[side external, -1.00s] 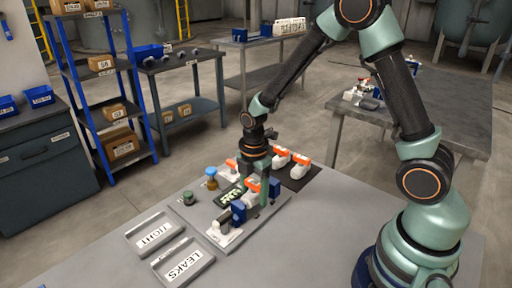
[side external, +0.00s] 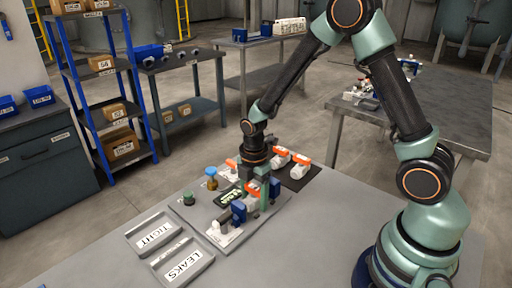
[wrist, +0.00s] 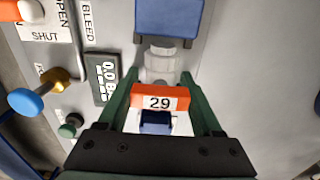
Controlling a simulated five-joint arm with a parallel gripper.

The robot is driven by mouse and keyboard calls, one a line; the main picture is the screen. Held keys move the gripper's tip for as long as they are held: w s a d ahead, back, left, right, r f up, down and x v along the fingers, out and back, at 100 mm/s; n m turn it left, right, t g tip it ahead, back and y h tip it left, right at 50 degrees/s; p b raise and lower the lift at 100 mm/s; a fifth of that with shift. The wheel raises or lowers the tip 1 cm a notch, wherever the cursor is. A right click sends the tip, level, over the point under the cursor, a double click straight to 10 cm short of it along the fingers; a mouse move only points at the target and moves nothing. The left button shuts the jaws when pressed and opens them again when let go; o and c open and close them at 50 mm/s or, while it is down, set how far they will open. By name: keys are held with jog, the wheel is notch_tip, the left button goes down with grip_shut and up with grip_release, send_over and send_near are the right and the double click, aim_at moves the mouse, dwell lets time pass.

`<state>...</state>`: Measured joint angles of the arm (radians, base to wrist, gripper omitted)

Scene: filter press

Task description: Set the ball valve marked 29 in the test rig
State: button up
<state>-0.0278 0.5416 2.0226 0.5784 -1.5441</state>
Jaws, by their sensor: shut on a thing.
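My gripper (wrist: 160,77) is shut on the ball valve marked 29 (wrist: 160,98), with its green fingers on either side of the orange handle. The valve's pale body lies between two blue blocks of the test rig (wrist: 170,18), close to both; whether it touches them I cannot tell. In the side external view my gripper (side external: 262,186) points down over the test rig (side external: 222,236), and the valve is partly hidden by it. The rig's display (wrist: 103,78) starts with 0.0. An orange lever (wrist: 20,10) is beside the OPEN and SHUT labels.
Other white valves with orange handles (side external: 301,164) stand on a dark mat behind my gripper. Trays labelled TIGHT (side external: 154,234) and LEAKS (side external: 183,265) lie front left.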

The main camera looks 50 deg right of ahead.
jog(key=shift+f, duration=0.2)
jog(key=o, duration=1.6)
jog(key=shift+c, duration=0.2)
jog(key=shift+r, duration=0.1)
jog(key=shift+r, duration=3.65)
jog(key=shift+r, duration=0.1)
jog(key=shift+r+m, duration=0.3)
jog(key=shift+r, duration=0.05)
jog(key=s+d+r+m+t, duration=0.1)
jog(key=s+r+m+t, duration=0.4)
jog(key=s+r+m, duration=0.4)
notch_tip(320, 180, up, 6)
jog(key=m, duration=0.8)
jog(key=shift+s+t, duration=0.15)
jog(key=shift+t, duration=0.15)
